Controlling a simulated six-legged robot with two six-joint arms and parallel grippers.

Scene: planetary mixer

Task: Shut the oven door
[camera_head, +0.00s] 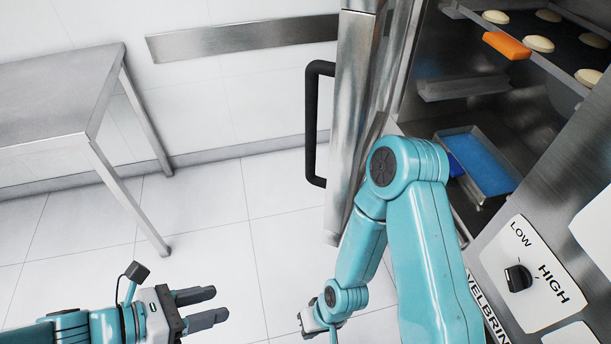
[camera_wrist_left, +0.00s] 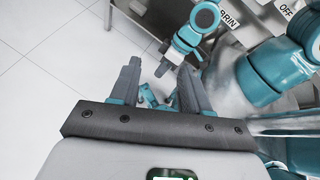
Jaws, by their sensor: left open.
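The oven door (camera_head: 352,110) is a tall steel panel standing open, seen nearly edge-on at top centre in the head view. A black bar handle (camera_head: 312,120) sticks out from its left side. The oven's inside (camera_head: 450,110) is exposed to the right of the door. My left gripper (camera_head: 212,304) is open and empty, low at the left, well apart from the door and handle. Its spread fingers also show in the left wrist view (camera_wrist_left: 160,80). My right arm crosses in front of the door's lower part. My right gripper (camera_head: 312,324) is partly cut off at the bottom edge.
A steel table (camera_head: 60,90) stands at the left. Tiled floor (camera_head: 200,210) between it and the door is clear. Inside the oven are a rack with pale buns (camera_head: 540,43), an orange block (camera_head: 507,45) and a blue-bottomed tray (camera_head: 475,160). A LOW/HIGH dial (camera_head: 518,278) is at lower right.

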